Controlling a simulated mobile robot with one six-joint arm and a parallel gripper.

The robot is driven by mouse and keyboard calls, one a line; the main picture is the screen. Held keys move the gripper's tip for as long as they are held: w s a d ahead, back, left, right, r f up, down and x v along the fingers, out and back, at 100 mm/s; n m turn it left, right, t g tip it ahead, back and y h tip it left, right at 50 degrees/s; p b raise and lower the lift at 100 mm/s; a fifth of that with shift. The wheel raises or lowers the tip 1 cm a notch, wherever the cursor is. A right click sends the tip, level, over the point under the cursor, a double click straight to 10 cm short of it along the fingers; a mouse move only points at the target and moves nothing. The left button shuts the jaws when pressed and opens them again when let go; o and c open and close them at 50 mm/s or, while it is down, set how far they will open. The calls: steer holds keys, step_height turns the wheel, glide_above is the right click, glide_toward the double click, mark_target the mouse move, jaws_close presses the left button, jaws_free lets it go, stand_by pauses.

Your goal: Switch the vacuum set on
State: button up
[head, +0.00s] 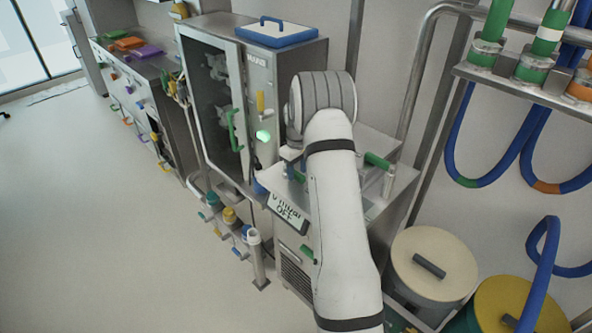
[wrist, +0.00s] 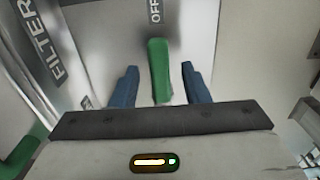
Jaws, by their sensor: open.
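The vacuum set (head: 289,232) is a grey metal unit. Its tilted display (head: 287,211) reads "0 mbar" and "OFF". In the wrist view a green lever (wrist: 158,58) stands on a grey panel, with an "OFF" label (wrist: 155,11) beyond its far end. My gripper (wrist: 159,72) is open, its two blue fingers on either side of the lever. A gap shows on both sides, so neither finger visibly touches it. In the head view my arm covers part of the unit's top and most of the gripper.
A "FILTER" label (wrist: 47,42) and another green handle (wrist: 22,150) lie left in the wrist view. A steel cabinet with a glass door (head: 213,100) stands behind the unit. Lidded drums (head: 432,263) and hanging blue hoses (head: 493,150) are at right. The left floor is clear.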

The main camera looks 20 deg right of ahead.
steer(key=shift+f, duration=0.4)
steer(key=shift+c, duration=0.5)
jaws_close()
